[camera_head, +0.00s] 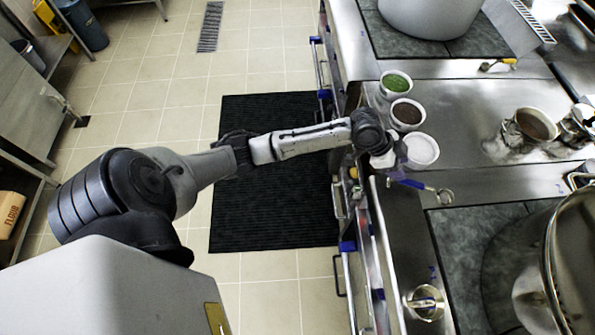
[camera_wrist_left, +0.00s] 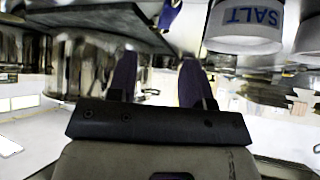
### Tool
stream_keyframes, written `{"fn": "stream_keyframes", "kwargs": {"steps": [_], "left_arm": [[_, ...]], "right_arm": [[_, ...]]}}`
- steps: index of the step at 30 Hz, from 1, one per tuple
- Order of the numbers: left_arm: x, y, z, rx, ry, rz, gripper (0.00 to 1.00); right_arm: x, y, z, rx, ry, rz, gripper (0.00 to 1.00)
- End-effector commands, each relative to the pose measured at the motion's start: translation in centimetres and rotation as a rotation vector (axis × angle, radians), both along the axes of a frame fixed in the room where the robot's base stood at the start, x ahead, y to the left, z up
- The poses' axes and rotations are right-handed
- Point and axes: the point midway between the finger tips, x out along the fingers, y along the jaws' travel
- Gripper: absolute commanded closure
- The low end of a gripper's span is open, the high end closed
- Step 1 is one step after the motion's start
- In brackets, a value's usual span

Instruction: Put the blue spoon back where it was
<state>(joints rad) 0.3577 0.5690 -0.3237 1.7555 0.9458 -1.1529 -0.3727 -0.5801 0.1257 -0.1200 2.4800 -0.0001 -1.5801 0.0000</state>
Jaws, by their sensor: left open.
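The blue spoon (camera_head: 409,183) has a blue handle and a round metal bowl at its right end. It is at the counter's front part, just below the white salt container (camera_head: 421,150) in the head view. My left gripper (camera_head: 384,161) is at the counter edge, close to the handle's left end. In the left wrist view the open left gripper (camera_wrist_left: 157,68) shows two dark purple fingers with nothing clearly between them. A blue piece, likely the spoon handle (camera_wrist_left: 168,14), shows beyond the fingers. The salt container (camera_wrist_left: 243,30) is at upper right there. My right gripper is not in view.
A green-filled container (camera_head: 396,83) and a brown-filled one (camera_head: 407,112) stand behind the salt. A metal cup (camera_head: 424,303) stands near the front edge. A large pot (camera_head: 565,265) is at lower right. Bare steel counter (camera_head: 470,115) lies right of the containers.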

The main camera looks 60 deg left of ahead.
Motion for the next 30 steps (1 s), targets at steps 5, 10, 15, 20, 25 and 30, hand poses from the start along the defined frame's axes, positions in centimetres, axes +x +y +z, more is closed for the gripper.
{"fn": "stream_keyframes", "kwargs": {"steps": [5, 10, 15, 20, 25, 30], "left_arm": [[-6.5, -3.4, -4.9, 0.034, 0.087, 0.016, 0.54], [-15.7, -5.6, -8.6, 0.089, 0.189, 0.122, 0.54], [-23.8, -5.5, -9.6, 0.145, 0.287, 0.292, 0.54], [-29.6, -4.4, -9.3, 0.194, 0.36, 0.446, 0.54], [-32.9, -3.3, -8.7, 0.232, 0.403, 0.55, 0.54], [-33.9, -2.9, -8.4, 0.244, 0.417, 0.584, 0.54]], "right_arm": [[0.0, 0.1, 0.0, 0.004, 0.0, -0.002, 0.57], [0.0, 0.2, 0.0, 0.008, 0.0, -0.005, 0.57], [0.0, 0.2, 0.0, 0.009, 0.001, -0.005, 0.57], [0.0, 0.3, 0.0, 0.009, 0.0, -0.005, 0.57], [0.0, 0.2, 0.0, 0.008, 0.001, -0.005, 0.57], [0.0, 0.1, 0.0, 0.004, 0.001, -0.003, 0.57]]}}
